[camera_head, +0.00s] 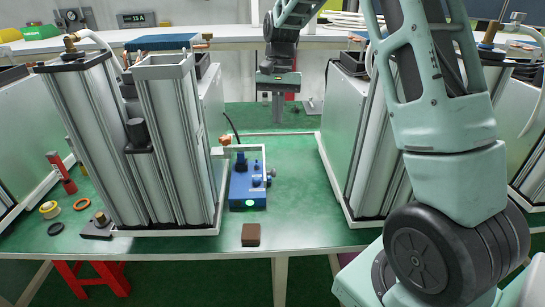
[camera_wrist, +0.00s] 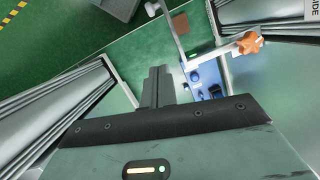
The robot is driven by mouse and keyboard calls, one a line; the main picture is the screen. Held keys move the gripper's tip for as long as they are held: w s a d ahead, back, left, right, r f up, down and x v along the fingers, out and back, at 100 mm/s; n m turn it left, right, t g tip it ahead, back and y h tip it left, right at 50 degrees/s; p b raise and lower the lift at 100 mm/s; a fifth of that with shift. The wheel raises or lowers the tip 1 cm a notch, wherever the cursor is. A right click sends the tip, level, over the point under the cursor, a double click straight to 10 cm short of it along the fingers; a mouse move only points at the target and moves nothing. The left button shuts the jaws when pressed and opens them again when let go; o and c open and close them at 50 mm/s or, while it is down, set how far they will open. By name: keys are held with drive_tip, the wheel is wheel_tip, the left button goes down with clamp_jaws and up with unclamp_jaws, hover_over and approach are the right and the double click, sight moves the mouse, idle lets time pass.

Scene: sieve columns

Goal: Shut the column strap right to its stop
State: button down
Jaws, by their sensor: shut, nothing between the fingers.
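The light grey strap (camera_head: 240,149) juts from the right side of the left column unit (camera_head: 172,140), beside an orange knob (camera_head: 226,140). In the wrist view a thin grey bar (camera_wrist: 174,35) and a short arm (camera_wrist: 217,52) with the orange star knob (camera_wrist: 248,42) meet near the blue device. The bar stands out from the column unit; its hinge is hard to make out. My gripper (camera_head: 278,108) points down above the green bench, right of the strap and apart from it. Its fingers (camera_wrist: 157,88) are shut and empty.
A blue device (camera_head: 248,187) stands on the green mat under the strap. A brown block (camera_head: 251,235) lies near the front edge. Another column unit (camera_head: 362,140) stands at the right. The mat between the units is mostly clear.

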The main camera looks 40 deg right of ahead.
drive_tip(key=s+a+f+p, duration=0.2)
drive_tip(key=f, duration=0.3)
drive_tip(key=s+a+f+p, duration=0.2)
drive_tip(key=f, duration=0.3)
drive_tip(key=shift+s+a+p, duration=0.25)
drive_tip(key=shift+p, duration=0.1)
drive_tip(key=shift+a, duration=0.1)
